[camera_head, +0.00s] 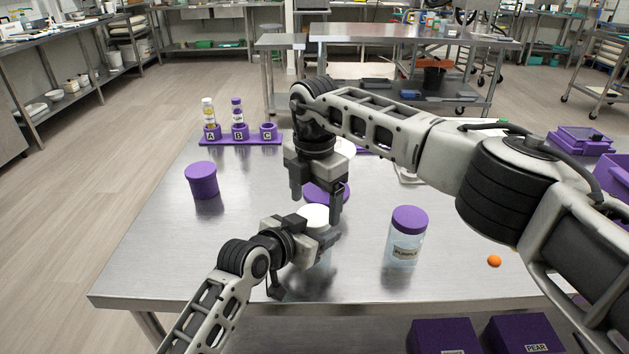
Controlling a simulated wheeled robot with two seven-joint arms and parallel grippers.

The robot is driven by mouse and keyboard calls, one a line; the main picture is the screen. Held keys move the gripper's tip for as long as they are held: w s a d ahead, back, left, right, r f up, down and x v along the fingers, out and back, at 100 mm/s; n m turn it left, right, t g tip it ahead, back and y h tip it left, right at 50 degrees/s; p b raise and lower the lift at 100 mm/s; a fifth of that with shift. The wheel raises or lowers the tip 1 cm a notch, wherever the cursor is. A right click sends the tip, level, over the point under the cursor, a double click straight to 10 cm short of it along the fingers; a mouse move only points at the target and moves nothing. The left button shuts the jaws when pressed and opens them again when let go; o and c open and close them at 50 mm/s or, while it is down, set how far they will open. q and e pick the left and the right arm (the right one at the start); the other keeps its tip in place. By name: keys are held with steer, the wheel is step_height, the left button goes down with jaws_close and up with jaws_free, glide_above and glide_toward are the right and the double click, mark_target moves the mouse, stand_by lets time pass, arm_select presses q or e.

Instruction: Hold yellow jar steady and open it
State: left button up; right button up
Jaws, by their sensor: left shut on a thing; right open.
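A jar with a round white top (313,214) stands near the middle of the table. Its body is mostly hidden behind my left gripper, and I see no yellow or label on it. My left gripper (322,243) reaches in from the front left and is shut on this jar, below its top. My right gripper (316,205) points down from above. Its fingers are apart, one to the left behind the white top and one at its right edge. I cannot tell whether they touch it.
A purple disc (326,191) lies just behind. A purple-lidded jar labelled PURPLE (406,236) stands right, with an orange ball (494,261) beyond it. A purple tub (202,180) and an A-B-C rack (240,138) are left. The front left table is clear.

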steer(key=shift+f, duration=1.2)
steer(key=c, duration=1)
steer(key=n, duration=1)
steer(key=o, duration=1.1)
steer(key=shift+a, duration=0.15)
